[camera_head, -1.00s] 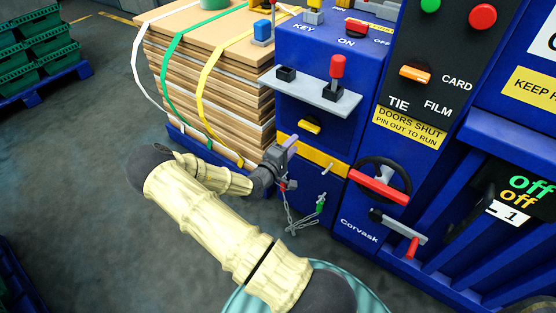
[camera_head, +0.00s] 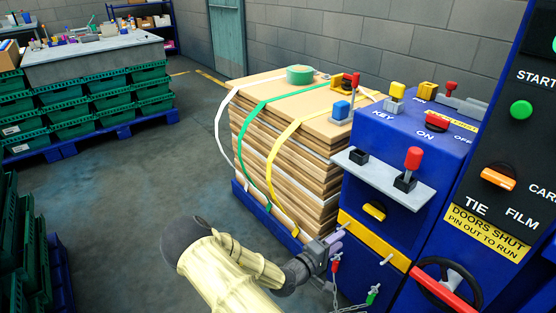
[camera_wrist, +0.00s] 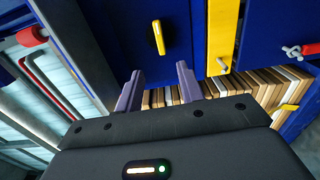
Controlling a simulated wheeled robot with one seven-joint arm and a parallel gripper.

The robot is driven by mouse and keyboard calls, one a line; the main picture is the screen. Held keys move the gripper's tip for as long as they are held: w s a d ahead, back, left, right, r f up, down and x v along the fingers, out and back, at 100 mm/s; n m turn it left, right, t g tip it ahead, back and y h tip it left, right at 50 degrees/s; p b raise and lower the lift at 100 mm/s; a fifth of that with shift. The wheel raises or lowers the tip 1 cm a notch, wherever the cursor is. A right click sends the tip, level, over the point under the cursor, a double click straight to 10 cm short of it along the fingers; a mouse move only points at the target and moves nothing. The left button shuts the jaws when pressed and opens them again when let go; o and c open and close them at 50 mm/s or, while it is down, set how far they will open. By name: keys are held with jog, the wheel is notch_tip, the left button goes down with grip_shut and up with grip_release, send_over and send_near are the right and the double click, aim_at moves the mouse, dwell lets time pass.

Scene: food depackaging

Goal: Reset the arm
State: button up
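My gripper (camera_head: 331,243) is at the lower middle of the head view, in front of the blue machine (camera_head: 400,150) near its yellow bar (camera_head: 372,238). In the wrist view my gripper (camera_wrist: 160,88) shows two purple fingers spread apart with nothing between them. A yellow knob (camera_wrist: 158,37) on the blue panel lies beyond the fingertips. My arm reaches in from the bottom of the head view, its lower part cut off by the frame.
A strapped stack of brown sheets (camera_head: 290,150) stands on a blue pallet left of the machine. A red-tagged pin (camera_head: 336,264) and a green-tagged pin (camera_head: 373,294) hang by my gripper. Green crates (camera_head: 75,122) stand at the left. Grey floor between is clear.

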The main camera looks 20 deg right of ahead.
jog(key=a+f+m+g+y, duration=0.2)
jog(key=a+f+m+y, duration=0.2)
jog(key=a+y, duration=0.4)
jog(key=s+a+r+m+g+y, duration=0.1)
jog(key=s+a+r+y, duration=0.4)
jog(key=a+r+y, duration=0.35)
jog(key=s+a+r+g, duration=0.1)
jog(key=s+r, duration=0.7)
jog(key=s, duration=0.1)
notch_tip(320, 180, up, 22)
jog(key=p, duration=2.2)
jog(key=shift+w+f, duration=0.2)
jog(key=shift+w, duration=0.2)
